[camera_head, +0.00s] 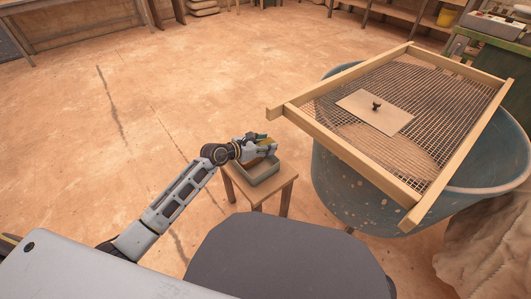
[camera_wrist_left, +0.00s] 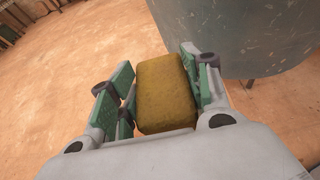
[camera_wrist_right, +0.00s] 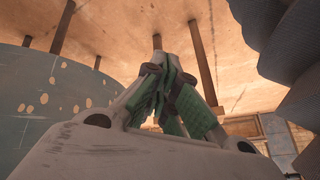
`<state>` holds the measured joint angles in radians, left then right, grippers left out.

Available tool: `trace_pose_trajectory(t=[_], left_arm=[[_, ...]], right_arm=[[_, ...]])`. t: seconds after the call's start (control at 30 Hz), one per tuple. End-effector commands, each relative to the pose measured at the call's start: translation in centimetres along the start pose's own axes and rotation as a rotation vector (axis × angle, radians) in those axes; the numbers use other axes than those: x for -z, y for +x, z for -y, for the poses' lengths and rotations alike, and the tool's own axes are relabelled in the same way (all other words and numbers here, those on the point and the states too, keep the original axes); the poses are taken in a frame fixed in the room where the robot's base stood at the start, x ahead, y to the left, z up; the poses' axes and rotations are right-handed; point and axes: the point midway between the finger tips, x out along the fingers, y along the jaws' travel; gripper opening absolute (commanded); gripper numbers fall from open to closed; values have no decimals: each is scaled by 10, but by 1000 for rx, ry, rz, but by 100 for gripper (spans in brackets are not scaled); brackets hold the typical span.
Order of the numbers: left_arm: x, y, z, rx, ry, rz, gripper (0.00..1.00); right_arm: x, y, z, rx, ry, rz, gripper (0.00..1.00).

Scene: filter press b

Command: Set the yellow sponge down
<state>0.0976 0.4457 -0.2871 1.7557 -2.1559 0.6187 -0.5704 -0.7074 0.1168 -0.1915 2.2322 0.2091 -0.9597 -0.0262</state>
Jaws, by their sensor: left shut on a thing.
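The yellow sponge (camera_wrist_left: 166,92) is held between the green-padded fingers of my left gripper (camera_wrist_left: 158,85) in the left wrist view. In the head view my left gripper (camera_head: 262,147) is over a small grey-green tray (camera_head: 263,179) on a wooden stool (camera_head: 286,184). The gripper mostly hides the sponge there, and I cannot tell whether the sponge touches the tray. My right gripper (camera_wrist_right: 168,75) shows only in the right wrist view. Its fingers come together at the tips with nothing seen between them.
A large blue tub (camera_head: 335,185) stands right of the stool. A wooden-framed mesh screen (camera_head: 345,152) lies across it, with a thin board (camera_head: 385,115) and black knob on top. Cloth (camera_head: 485,245) is at the lower right. The floor left of the stool is clear.

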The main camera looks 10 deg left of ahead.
Motion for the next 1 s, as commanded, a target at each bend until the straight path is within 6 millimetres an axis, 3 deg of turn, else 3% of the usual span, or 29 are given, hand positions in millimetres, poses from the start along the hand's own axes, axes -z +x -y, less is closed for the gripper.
trace_pose_trajectory(t=[0.33,0.7,1.0], left_arm=[[1,0,0,0,-1,0,30],[28,12,0,0,-2,0,30],[34,14,0,0,-1,1,30]], right_arm=[[0,1,0,1,1,-2,0],[-14,23,-2,19,21,-39,0],[-13,26,-3,24,23,-56,0]])
